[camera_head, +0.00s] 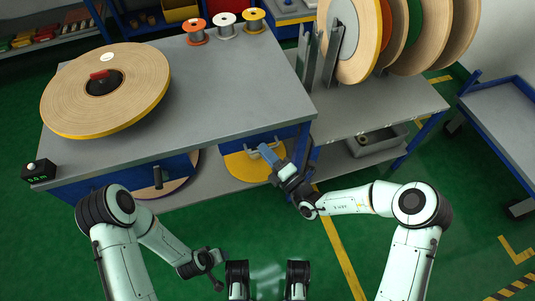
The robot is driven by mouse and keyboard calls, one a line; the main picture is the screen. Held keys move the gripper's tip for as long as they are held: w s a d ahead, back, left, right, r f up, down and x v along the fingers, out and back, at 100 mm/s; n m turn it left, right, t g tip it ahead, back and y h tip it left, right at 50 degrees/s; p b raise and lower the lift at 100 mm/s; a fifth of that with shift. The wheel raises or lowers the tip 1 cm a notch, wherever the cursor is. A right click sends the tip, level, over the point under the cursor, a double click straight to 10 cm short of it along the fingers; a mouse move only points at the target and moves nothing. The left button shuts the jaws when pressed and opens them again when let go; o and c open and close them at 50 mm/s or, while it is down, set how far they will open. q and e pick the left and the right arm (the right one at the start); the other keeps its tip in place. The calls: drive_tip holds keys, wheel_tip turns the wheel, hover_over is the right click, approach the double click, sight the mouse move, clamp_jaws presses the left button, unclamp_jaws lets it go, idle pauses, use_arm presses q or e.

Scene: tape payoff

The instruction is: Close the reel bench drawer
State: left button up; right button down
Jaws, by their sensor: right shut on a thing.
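The reel bench (215,95) has a grey top and blue fronts below it. A blue drawer front (270,137) shows under the top's right part, close to my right gripper (268,153). That gripper is shut at the drawer front, on what seems to be its handle; the fingers hide the held part. How far the drawer stands open is hard to tell. Another blue front (125,182) with a dark upright handle (158,178) is on the left. My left gripper (217,284) hangs low over the floor, away from the bench, its jaw opening unclear.
A large tape reel (140,85) and several small spools (226,25) sit on the bench top. A yellow disc (240,168) lies on the shelf below. Big reels (352,40) stand on a rack at right. A blue-edged cart (510,120) stands far right. Green floor in front is clear.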

drive_tip(key=c, duration=1.4)
unclamp_jaws()
drive_tip(key=shift+w+r, duration=0.15)
drive_tip(key=shift+o, duration=0.9)
drive_tip(key=shift+w+a, duration=0.1)
use_arm(q)
drive_tip(key=shift+h, duration=0.3)
drive_tip(key=r+p, duration=0.1)
drive_tip(key=s+d+r+p, duration=0.1)
drive_tip(key=d+r+p, duration=0.1)
drive_tip(key=shift+s+r, duration=0.25)
drive_tip(key=shift+r, duration=0.1)
use_arm(e)
drive_tip(key=v, duration=1.3)
drive_tip(key=shift+s, duration=0.25)
